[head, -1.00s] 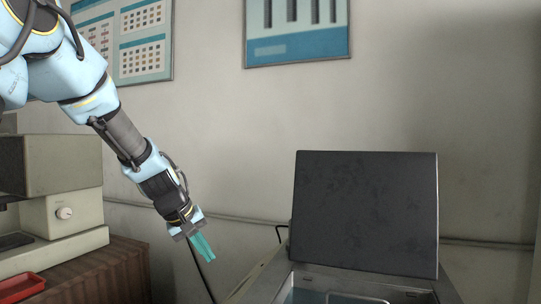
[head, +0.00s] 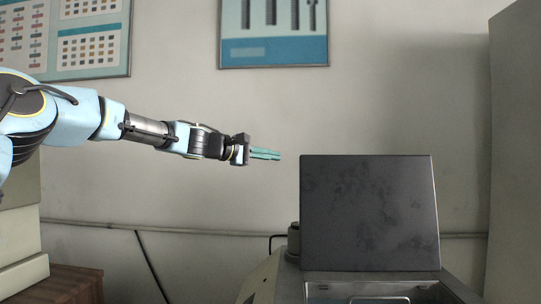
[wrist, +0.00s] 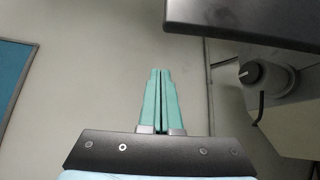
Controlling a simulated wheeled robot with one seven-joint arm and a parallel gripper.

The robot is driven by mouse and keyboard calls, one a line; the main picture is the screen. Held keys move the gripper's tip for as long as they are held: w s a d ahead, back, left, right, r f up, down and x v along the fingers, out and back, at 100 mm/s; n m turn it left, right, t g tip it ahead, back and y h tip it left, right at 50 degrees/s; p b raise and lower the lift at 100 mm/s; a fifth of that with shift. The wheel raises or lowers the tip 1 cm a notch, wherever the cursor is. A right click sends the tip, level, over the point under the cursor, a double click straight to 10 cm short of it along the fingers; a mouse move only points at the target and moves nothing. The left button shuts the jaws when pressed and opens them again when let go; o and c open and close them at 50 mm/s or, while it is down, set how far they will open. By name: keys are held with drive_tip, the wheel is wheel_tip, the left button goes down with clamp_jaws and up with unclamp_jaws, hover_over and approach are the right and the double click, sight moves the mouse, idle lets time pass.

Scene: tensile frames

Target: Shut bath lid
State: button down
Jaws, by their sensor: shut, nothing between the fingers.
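The bath lid (head: 369,212) is a dark, square panel standing upright, open, at the back of the bath (head: 462,290). In the wrist view the lid's edge (wrist: 245,22) shows at the upper right. My gripper (head: 279,156) is to the left of the lid, near the height of its top edge, pointing right and apart from it in the head view. Its teal fingers (wrist: 161,72) are shut together with nothing between them.
A dark knob (wrist: 262,74) on the bath housing shows in the wrist view. A beige machine (head: 22,240) stands on a wooden cabinet (head: 62,285) at left. A tall grey cabinet (head: 515,160) stands at right. The wall space above the lid is free.

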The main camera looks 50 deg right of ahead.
drive_tip(key=s+d+p, duration=0.3)
drive_tip(key=s+d, duration=0.1)
drive_tip(key=shift+s+d+f, duration=0.15)
drive_tip(key=shift+s+d, duration=0.05)
drive_tip(key=shift+s, duration=0.05)
idle(0.4)
idle(0.4)
